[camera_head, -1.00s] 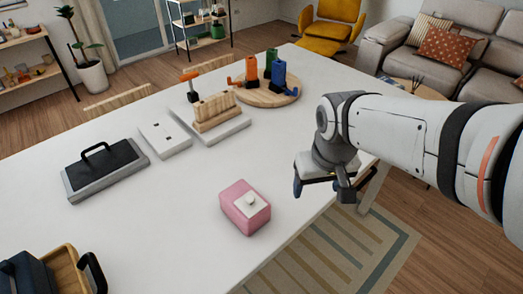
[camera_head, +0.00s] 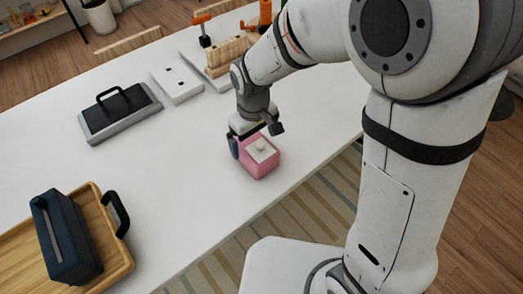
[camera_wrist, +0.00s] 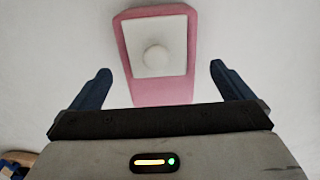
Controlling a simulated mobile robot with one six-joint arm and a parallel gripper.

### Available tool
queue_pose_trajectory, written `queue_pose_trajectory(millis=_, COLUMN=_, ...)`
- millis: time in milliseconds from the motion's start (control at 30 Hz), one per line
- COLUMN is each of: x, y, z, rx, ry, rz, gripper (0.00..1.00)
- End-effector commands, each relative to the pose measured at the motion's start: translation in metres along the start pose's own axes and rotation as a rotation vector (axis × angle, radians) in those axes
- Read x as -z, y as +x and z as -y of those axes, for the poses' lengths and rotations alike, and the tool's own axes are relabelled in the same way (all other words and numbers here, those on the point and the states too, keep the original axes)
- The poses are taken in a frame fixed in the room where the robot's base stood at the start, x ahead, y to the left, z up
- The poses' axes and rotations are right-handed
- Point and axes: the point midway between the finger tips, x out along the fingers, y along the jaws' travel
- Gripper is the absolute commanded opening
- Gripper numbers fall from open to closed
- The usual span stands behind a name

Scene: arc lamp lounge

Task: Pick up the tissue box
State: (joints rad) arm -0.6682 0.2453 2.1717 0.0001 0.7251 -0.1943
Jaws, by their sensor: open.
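The tissue box is most likely the pink box (camera_head: 262,168) with a white square top and a small round white knob, standing near the table's front edge. My gripper (camera_head: 255,138) is open, just behind and above the box, and partly hides its far side. In the wrist view the pink box (camera_wrist: 163,92) lies ahead, its near end between the two spread dark-blue fingers. There is a clear gap on each side. I cannot tell the exact height between fingers and box.
A wooden tray (camera_head: 118,262) with a navy slotted box (camera_head: 68,238) stands at the lower left. A grey-black handled object (camera_head: 118,115), a white plate (camera_head: 177,84) and a wooden block rack (camera_head: 228,55) stand farther back. The white table (camera_head: 150,165) is clear left of the pink box.

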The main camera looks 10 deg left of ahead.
Motion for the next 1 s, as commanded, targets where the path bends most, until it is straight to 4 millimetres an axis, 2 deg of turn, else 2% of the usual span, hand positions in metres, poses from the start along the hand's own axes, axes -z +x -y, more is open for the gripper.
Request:
queue_pose_trajectory(millis=100, x=-0.001, y=0.016, z=0.0, rx=0.001, ry=0.0, rz=0.004, gripper=1.0)
queue_pose_trajectory(millis=200, x=0.0, y=0.023, z=0.0, rx=0.0, ry=0.0, rz=0.001, gripper=1.0)
queue_pose_trajectory(millis=467, x=0.0, y=0.025, z=0.0, rx=0.0, ry=0.0, rz=-0.001, gripper=0.99)
queue_pose_trajectory(millis=1000, x=0.0, y=0.025, z=0.0, rx=0.0, ry=-0.001, rz=-0.001, gripper=0.55)
